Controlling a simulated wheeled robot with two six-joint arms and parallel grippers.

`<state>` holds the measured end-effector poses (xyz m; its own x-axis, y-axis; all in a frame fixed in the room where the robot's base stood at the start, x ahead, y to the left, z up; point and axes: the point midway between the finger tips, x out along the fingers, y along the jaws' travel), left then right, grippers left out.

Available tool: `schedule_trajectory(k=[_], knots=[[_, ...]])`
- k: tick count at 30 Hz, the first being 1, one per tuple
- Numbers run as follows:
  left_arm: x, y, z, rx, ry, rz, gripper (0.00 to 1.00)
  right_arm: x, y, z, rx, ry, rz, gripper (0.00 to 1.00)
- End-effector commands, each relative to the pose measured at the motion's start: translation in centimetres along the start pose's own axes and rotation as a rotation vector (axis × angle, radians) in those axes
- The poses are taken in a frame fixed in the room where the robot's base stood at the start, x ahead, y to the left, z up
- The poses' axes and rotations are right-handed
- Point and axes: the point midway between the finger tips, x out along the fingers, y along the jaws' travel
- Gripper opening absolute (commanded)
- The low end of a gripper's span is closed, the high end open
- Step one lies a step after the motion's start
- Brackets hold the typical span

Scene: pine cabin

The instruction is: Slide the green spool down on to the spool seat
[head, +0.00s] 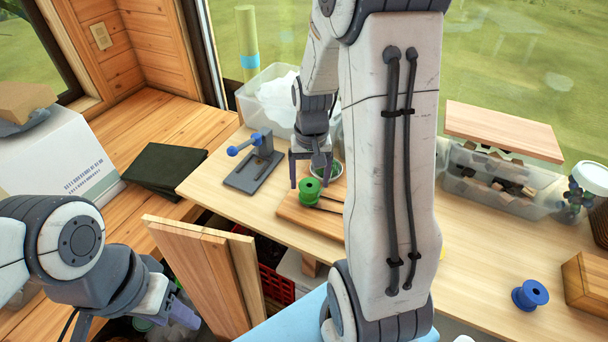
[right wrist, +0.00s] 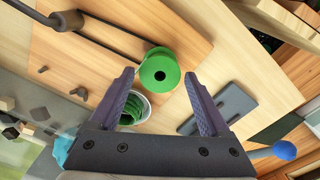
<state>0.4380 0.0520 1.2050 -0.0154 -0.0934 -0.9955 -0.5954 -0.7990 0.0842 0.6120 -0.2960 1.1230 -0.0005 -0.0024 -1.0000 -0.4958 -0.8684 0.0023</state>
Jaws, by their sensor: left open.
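The green spool (head: 310,188) sits upright at the left end of a wooden board (head: 288,211) on the table. In the right wrist view the green spool (right wrist: 150,77) shows a dark centre hole or post end. The spool seat cannot be made out separately; the spool may hide it. My right gripper (head: 310,182) is open at the spool, and in its wrist view the fingertips (right wrist: 160,73) stand either side of it with small gaps. My left gripper (head: 178,308) is open and empty at lower left, away from the board.
A bowl (head: 325,171) with green contents stands close behind the spool. A grey clamp with a blue knob (head: 243,146) stands left. Dark bands (right wrist: 108,36) run along the board. A blue spool (head: 530,294) and clear bin (head: 500,183) are right. My right arm hides the table's middle.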

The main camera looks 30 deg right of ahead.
Motion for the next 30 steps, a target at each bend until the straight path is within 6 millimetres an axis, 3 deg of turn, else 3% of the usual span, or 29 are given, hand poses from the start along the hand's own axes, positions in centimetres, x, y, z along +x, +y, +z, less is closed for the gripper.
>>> schedule_trajectory(k=[13, 24, 30], knots=[[0.2, 0.0, 0.0, -0.002, 0.000, 0.000, 0.50, -0.9, 0.0, -0.1, 0.000, 0.004, -0.001, 0.90], [1.6, -0.1, 0.1, -0.005, 0.000, 0.000, 0.50, -7.8, -0.2, -0.2, 0.000, 0.006, 0.001, 0.90], [1.8, -0.1, 0.1, -0.005, 0.000, 0.000, 0.50, -10.1, -0.2, -0.1, 0.000, 0.002, 0.002, 0.90]])
